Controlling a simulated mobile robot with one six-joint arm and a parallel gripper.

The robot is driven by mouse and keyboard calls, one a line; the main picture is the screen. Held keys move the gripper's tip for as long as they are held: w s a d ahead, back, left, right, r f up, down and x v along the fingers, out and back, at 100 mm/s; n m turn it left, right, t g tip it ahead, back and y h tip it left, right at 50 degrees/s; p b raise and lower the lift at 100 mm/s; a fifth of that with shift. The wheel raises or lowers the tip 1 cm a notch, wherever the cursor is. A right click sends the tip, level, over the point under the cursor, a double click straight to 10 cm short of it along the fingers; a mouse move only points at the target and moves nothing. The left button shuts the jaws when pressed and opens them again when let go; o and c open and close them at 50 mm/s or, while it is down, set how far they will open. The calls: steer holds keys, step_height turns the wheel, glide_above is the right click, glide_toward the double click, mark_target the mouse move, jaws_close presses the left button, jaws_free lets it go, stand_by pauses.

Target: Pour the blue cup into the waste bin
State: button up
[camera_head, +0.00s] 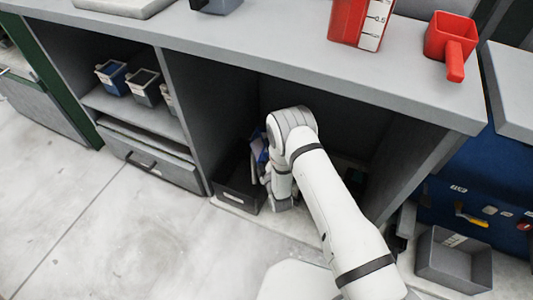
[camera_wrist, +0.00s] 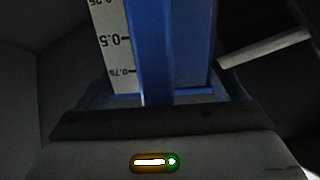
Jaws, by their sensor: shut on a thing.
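The blue cup (camera_wrist: 190,45) fills the upper middle of the wrist view, with a white scale strip and a handle. My gripper (camera_wrist: 155,112) is shut on the cup at its handle. In the head view a small part of the blue cup (camera_head: 262,150) shows left of my wrist, inside the open lower bay of the bench. It is above or beside a black open bin (camera_head: 232,193); I cannot tell its exact tilt. No label marks the black bin as the waste bin. My arm hides the fingertips and most of the cup there. The cup's contents are not visible.
The bench top (camera_head: 270,62) overhangs the arm, and a divider (camera_head: 187,115) stands left of the bay. A red measuring jug (camera_head: 350,20) and a red scoop (camera_head: 450,38) stand on top. A grey open box (camera_head: 440,275) lies at the lower right.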

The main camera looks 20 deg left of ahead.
mark_target(259, 161)
steer(key=shift+s+a+f+n+b, duration=0.15)
steer(key=shift+a+f+n+b, duration=0.05)
steer(key=shift+f+n+b, duration=0.5)
steer(key=shift+s+a+f+n+b, duration=0.15)
steer(key=shift+a+f+n+b, duration=0.05)
steer(key=shift+f+n+b, duration=0.45)
steer(key=shift+s+a+f+n+b, duration=0.2)
steer(key=shift+n+b, duration=0.15)
steer(key=shift+n, duration=0.25)
steer(key=shift+s+a+f+n+b, duration=0.1)
steer(key=shift+a+f+n+b, duration=0.15)
steer(key=shift+n, duration=0.3)
steer(key=n, duration=0.2)
steer(key=s+a+n+b, duration=0.1)
steer(key=shift+r+n, duration=0.2)
steer(key=shift+n, duration=0.2)
